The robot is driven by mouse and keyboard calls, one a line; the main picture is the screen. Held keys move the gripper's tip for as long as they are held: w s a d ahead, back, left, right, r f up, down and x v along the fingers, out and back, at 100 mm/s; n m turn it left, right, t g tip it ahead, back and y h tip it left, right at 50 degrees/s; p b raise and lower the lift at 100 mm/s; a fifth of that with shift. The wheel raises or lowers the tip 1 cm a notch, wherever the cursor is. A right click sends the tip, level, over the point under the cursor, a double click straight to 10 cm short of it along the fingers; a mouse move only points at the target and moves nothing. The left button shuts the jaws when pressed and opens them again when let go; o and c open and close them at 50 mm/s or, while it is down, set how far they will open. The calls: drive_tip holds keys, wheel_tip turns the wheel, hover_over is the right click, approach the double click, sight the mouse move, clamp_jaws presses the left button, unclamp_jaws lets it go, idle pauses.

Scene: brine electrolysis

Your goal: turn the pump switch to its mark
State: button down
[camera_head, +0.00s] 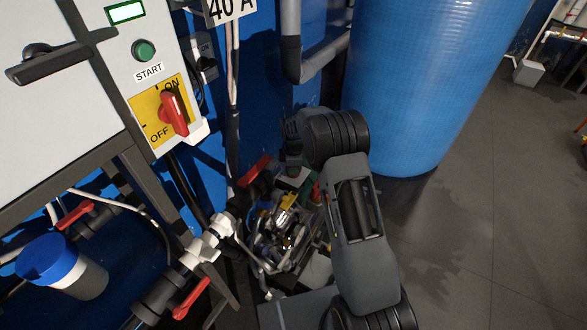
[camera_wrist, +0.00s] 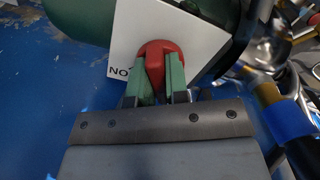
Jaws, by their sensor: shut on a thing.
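The pump switch (camera_wrist: 158,48) is a red knob on a white plate (camera_wrist: 200,45) in the wrist view. My gripper (camera_wrist: 159,78) is shut on it, with one green finger pad on each side of its grip. Letters on the plate, reading "NO" in this view, show left of the knob; the rest of the lettering and any mark are hidden or out of view. A dark green housing (camera_wrist: 75,15) lies behind the plate. In the head view, my arm reaches down by the green pump area, and the switch is mostly hidden there.
A separate red switch (camera_head: 174,110) sits on a yellow ON/OFF plate on the cabinet at left. Pipes with red-handled valves (camera_head: 192,298) run below. A big blue tank (camera_head: 430,70) stands behind my arm. The grey floor (camera_head: 500,200) at right is mostly clear.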

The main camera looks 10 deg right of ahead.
drive_tip(key=shift+n, duration=1.1)
drive_tip(key=c, duration=1.1)
unclamp_jaws()
drive_tip(key=shift+r, duration=0.15)
wheel_tip(320, 180, up, 14)
drive_tip(key=shift+f+p, duration=0.2)
drive_tip(key=shift+p, duration=0.4)
